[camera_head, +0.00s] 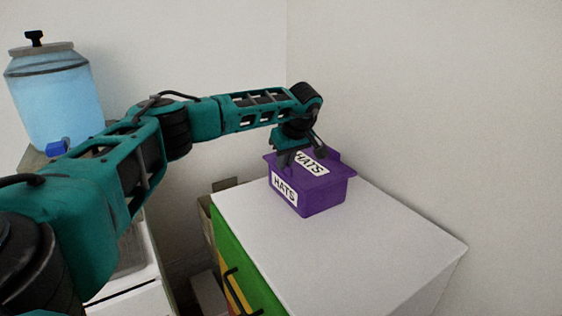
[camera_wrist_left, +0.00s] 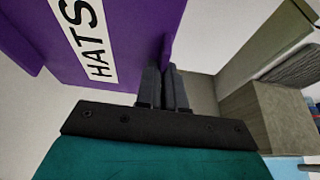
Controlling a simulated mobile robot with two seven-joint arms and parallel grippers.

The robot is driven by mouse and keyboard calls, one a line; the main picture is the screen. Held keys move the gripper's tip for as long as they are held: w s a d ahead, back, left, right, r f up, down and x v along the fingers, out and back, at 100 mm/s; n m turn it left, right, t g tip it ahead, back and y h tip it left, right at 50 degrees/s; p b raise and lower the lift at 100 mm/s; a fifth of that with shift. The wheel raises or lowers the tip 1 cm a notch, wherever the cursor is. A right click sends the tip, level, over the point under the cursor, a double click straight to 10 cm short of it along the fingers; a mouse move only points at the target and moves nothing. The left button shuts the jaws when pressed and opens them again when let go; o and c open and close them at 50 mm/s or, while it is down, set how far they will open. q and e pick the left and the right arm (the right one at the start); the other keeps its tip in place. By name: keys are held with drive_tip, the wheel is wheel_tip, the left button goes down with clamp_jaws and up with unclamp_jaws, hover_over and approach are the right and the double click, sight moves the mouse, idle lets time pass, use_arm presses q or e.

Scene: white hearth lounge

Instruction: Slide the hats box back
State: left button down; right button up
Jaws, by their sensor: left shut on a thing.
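The purple hats box (camera_head: 325,195) stands upright on the white top of a cabinet (camera_head: 330,250), towards its far end and close to the wall. White HATS labels show on its front side and its top. My left gripper (camera_head: 284,160) reaches over from the left and is shut on the box's rim at its left far side. In the left wrist view the purple box (camera_wrist_left: 125,25) fills the upper left, and the two dark fingers (camera_wrist_left: 163,85) are close together with the thin purple edge between them. The right gripper is not in view.
The cabinet has a green front (camera_head: 235,255) with a dark handle. A blue water dispenser (camera_head: 55,95) stands at the left, beyond my left arm. White walls meet in a corner behind the box. The cabinet top in front of the box is clear.

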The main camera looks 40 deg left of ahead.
use_arm(q)
drive_tip(key=shift+w+d, duration=0.15)
drive_tip(key=shift+w, duration=0.4)
drive_tip(key=shift+w+d, duration=0.15)
drive_tip(key=shift+w, duration=0.4)
drive_tip(key=c, duration=1.2)
unclamp_jaws()
drive_tip(key=shift+o, duration=0.2)
drive_tip(key=v, duration=1.3)
drive_tip(key=shift+s+f, duration=0.15)
